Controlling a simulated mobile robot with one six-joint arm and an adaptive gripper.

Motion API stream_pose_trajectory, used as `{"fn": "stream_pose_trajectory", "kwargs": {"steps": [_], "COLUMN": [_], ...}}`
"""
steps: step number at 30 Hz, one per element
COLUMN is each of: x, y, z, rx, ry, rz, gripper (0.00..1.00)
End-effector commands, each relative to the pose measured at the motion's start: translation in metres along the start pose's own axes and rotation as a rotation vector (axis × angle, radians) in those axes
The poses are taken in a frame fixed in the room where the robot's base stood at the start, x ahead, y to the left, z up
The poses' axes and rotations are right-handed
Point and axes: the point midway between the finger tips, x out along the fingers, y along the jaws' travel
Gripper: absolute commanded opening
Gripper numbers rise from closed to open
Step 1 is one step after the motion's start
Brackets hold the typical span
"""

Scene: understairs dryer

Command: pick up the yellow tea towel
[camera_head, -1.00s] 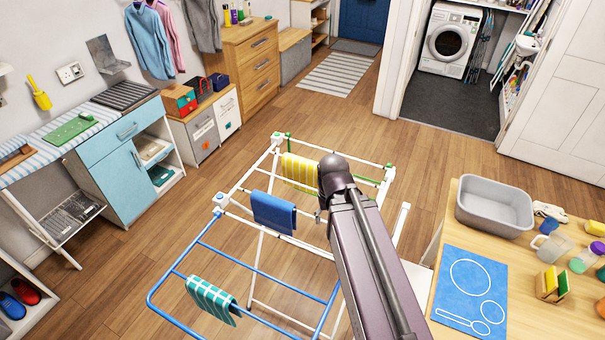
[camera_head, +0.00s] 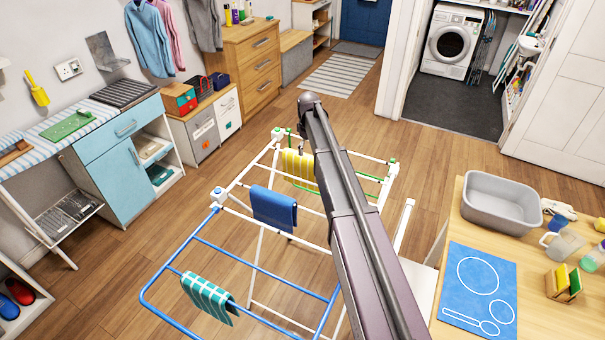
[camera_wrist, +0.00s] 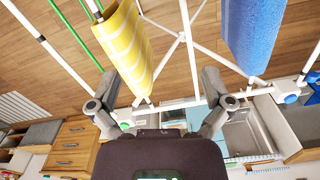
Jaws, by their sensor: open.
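The yellow tea towel (camera_head: 297,166), with pale stripes, hangs over a rail of the drying rack (camera_head: 196,239). In the head view my arm covers its right edge. In the wrist view the yellow towel (camera_wrist: 122,45) is close, at the upper left, just beyond the left finger. My gripper (camera_wrist: 160,78) is open, its fingers spread wide with nothing held between them. The yellow towel lies left of the middle of the jaws.
A blue towel (camera_head: 273,208) hangs on the rack near the yellow one; it also shows in the wrist view (camera_wrist: 257,35) at right. A teal checked towel (camera_head: 208,298) hangs nearer. A table with a grey basin (camera_head: 502,203) stands at right. Floor left of the rack is clear.

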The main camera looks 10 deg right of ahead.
Motion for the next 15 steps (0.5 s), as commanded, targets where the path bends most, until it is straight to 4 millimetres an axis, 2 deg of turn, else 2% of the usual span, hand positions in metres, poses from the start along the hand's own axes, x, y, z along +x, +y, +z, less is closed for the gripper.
{"fn": "stream_pose_trajectory", "kwargs": {"steps": [1, 6, 10, 15], "x": [0.007, 0.015, 0.018, 0.018], "y": [0.022, 0.057, 0.071, 0.076], "z": [-0.025, -0.066, -0.082, -0.087], "rx": [-0.04, -0.16, -0.214, -0.238], "ry": [0.0, 0.0, 0.0, 0.0], "rz": [0.0, 0.0, 0.0, 0.0], "gripper": [1.0, 1.0, 1.0, 1.0]}}
